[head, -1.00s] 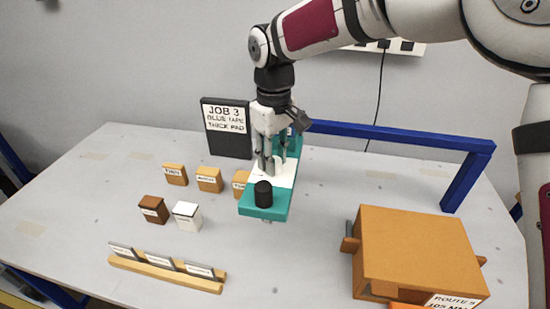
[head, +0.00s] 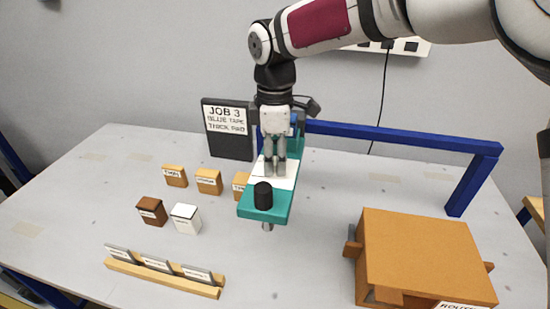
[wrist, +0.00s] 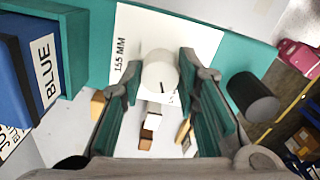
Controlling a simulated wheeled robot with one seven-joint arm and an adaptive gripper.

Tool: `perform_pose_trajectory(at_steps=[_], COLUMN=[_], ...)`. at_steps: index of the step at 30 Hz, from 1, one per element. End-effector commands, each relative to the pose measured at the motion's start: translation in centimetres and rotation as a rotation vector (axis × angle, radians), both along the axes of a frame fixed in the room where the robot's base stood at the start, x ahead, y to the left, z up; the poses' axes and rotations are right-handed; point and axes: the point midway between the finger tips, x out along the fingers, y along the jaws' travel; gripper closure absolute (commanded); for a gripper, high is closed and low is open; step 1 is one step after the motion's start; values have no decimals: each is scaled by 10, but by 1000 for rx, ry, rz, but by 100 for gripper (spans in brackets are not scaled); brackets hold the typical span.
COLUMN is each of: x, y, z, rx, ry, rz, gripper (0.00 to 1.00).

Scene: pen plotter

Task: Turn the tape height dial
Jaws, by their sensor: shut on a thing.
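The tape height dial (wrist: 160,72) is a pale round knob with a dark pointer line, on a white plate (wrist: 205,42) marked 155 MM in the wrist view. The plate lies on the teal carriage (head: 276,207). My gripper (wrist: 160,80) is shut on the dial, one finger on each side. In the head view my gripper (head: 274,172) points down over the plate and its fingers hide the dial. A black knob (head: 263,196) stands on the near end of the carriage, clear of the fingers; it also shows in the wrist view (wrist: 253,97).
A blue block labelled BLUE (wrist: 22,70) sits beside the plate. A blue rail (head: 400,138) runs behind. An orange box (head: 425,250) stands at the right. Small labelled blocks (head: 185,218) and a wooden rack (head: 165,278) are at the left. A JOB 3 sign (head: 227,130) stands behind.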

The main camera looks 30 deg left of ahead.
Motion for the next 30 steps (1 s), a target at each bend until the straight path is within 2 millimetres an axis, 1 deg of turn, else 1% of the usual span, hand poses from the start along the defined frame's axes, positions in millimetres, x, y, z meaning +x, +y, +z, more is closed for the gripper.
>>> perform_pose_trajectory(at_steps=[9, 21, 22, 23, 24, 25, 30], x=[0, 0, 0, 0, 0, 0, 0], y=[0, 0, 0, 0, 0, 0, 0], z=[-1, -1, -1, -1, -1, -1, -1], rx=[-1, -1, -1, -1, -1, -1, 0], ry=[2, 2, 2, 2, 2, 2, 1], rz=[76, 81, 81, 80, 80, 80, 80], gripper=[99, 99, 69, 62, 53, 50, 50])
